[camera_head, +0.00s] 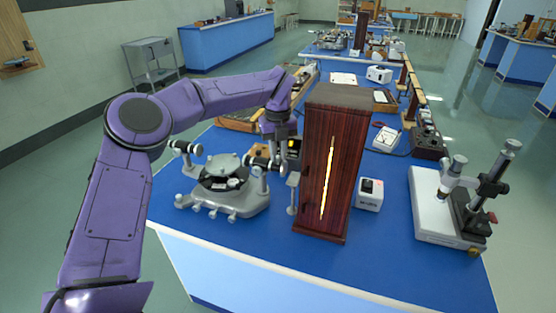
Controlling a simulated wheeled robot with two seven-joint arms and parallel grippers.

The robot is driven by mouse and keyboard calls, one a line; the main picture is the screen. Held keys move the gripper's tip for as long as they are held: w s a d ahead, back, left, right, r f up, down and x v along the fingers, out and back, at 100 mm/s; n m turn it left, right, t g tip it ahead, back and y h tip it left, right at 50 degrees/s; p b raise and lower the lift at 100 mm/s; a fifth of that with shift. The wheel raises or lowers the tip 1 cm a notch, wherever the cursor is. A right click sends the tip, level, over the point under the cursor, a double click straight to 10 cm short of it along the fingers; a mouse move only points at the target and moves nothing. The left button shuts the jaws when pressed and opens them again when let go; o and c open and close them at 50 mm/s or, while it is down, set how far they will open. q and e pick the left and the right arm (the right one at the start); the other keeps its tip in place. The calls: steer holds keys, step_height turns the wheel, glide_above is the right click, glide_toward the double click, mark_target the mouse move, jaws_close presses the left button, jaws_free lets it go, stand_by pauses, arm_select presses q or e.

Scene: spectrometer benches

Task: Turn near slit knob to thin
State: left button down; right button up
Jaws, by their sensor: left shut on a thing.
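The near spectrometer (222,198) stands on the blue bench, a grey metal base with a round table and two dark tubes. One tube (258,162) points right, toward a tall dark-red wooden lamp box (325,165) with a bright vertical slit. My left gripper (279,157) reaches down from above at the slit end of this tube, just left of the lamp box. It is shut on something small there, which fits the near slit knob. The fingers hide the knob, so its setting cannot be read. My right gripper is out of view.
A white power box (369,194) stands right of the lamp box. A white microscope-like instrument (445,207) stands at the bench's right. A wooden-edged tray (240,121) and other apparatus lie behind. The bench's front strip is clear.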

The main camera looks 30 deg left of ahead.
arm_select(q)
steer(key=n+b, duration=0.4)
steer(key=n, duration=0.1)
steer(key=shift+f+b, duration=0.2)
steer(key=shift+b, duration=0.15)
steer(key=shift+r+n+b, duration=0.2)
steer(key=shift+n+b, duration=0.8)
steer(key=shift+n, duration=0.5)
steer(key=c, duration=1.1)
jaws_free()
steer(key=shift+a, duration=0.1)
steer(key=shift+o, duration=0.2)
step_height(320, 180, up, 10)
steer(key=p, duration=0.2)
steer(key=shift+r+p, duration=0.25)
steer(key=shift+p, duration=0.15)
